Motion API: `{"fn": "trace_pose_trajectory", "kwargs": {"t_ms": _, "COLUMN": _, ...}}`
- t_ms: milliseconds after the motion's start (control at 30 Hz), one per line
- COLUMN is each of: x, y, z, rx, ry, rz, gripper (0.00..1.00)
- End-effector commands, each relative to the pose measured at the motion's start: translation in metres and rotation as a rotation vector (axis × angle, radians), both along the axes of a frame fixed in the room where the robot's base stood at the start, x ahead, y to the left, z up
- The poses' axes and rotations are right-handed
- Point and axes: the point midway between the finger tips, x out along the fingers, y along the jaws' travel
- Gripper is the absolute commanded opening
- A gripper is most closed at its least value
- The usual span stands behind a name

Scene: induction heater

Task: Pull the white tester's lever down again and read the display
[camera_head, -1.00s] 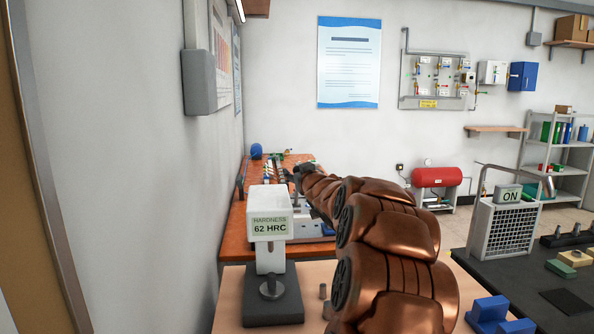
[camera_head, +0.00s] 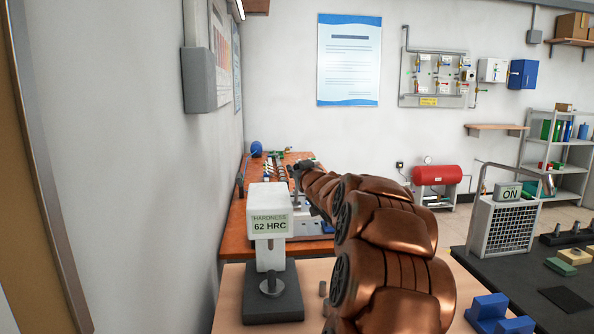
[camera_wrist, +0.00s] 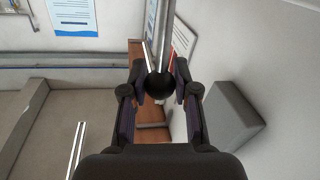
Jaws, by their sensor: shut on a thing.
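The white tester (camera_head: 270,255) stands upright on a dark base at the front left of the near table. Its display (camera_head: 270,223) reads "HARDNESS 62 HRC". In the wrist view my gripper (camera_wrist: 160,86) is shut on a black ball knob (camera_wrist: 160,88). A metal lever rod (camera_wrist: 166,35) runs up from the knob in that view. In the head view my gripper (camera_head: 300,174) is beyond the tester, small and partly hidden by my arm. The lever's joint to its machine is not clear there.
An orange-brown bench (camera_head: 235,235) with a white machine (camera_head: 305,222) lies behind the tester. Blue blocks (camera_head: 490,313) sit at the near table's right. A grey unit marked "ON" (camera_head: 505,225) stands at the right. The left wall is close.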

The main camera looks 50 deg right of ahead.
Motion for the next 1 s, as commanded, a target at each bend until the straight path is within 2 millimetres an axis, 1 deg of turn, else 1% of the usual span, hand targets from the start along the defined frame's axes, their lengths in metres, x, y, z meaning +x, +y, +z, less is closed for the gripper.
{"fn": "trace_pose_trajectory", "kwargs": {"t_ms": 167, "x": 0.000, "y": 0.000, "z": 0.000, "rx": 0.001, "ry": 0.001, "rz": 0.001, "gripper": 0.00}}
{"fn": "trace_pose_trajectory", "kwargs": {"t_ms": 200, "x": 0.000, "y": 0.003, "z": 0.000, "rx": 0.000, "ry": 0.001, "rz": 0.000, "gripper": 0.00}}
{"fn": "trace_pose_trajectory", "kwargs": {"t_ms": 533, "x": -0.002, "y": 0.003, "z": -0.005, "rx": -0.015, "ry": -0.017, "rz": 0.001, "gripper": 0.00}}
{"fn": "trace_pose_trajectory", "kwargs": {"t_ms": 1000, "x": -0.017, "y": 0.014, "z": -0.016, "rx": -0.107, "ry": -0.126, "rz": 0.000, "gripper": 0.00}}
